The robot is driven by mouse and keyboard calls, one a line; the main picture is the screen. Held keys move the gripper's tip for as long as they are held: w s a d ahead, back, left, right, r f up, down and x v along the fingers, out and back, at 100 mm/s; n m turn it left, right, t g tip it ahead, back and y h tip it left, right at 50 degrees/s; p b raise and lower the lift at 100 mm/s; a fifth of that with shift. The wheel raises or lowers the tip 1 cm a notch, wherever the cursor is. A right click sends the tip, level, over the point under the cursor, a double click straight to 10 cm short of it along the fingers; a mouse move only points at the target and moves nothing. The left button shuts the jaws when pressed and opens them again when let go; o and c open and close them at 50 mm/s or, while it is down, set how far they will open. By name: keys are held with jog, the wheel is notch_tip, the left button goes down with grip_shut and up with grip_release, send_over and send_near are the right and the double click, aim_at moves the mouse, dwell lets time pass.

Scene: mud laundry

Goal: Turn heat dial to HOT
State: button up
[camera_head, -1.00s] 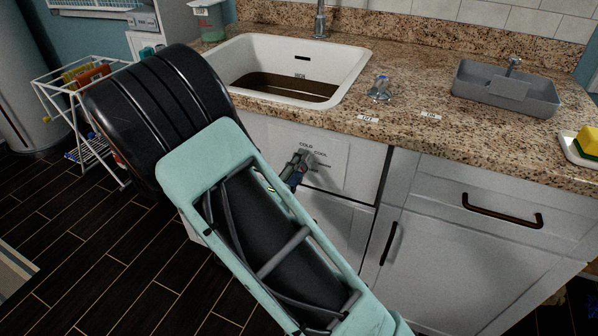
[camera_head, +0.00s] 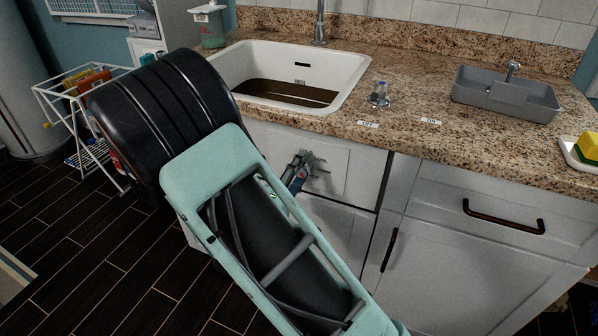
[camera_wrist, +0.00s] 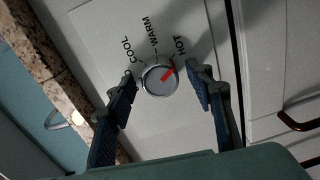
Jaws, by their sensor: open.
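The heat dial (camera_wrist: 152,85) is a round grey knob with a red pointer, on a white panel (camera_wrist: 95,30) marked COOL, WARM and HOT. Its pointer slants up and right, toward the HOT side in the wrist view. My gripper (camera_wrist: 161,75) is open, with one blue-padded finger on each side of the dial. The left finger is close to the dial's edge; whether it touches I cannot tell. A gap shows at the right finger. In the head view my gripper (camera_head: 303,168) is at the cabinet front below the sink, and the dial is hidden behind it.
The granite counter (camera_head: 420,85) overhangs the panel, with a white sink (camera_head: 350,75) holding brown water. A cabinet with dark handles (camera_head: 500,222) is to the right. A white drying rack (camera_head: 60,95) stands at left. The dark floor (camera_head: 70,250) is open.

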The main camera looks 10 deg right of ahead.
jog(key=v, duration=1.2)
jog(key=shift+d, duration=0.1)
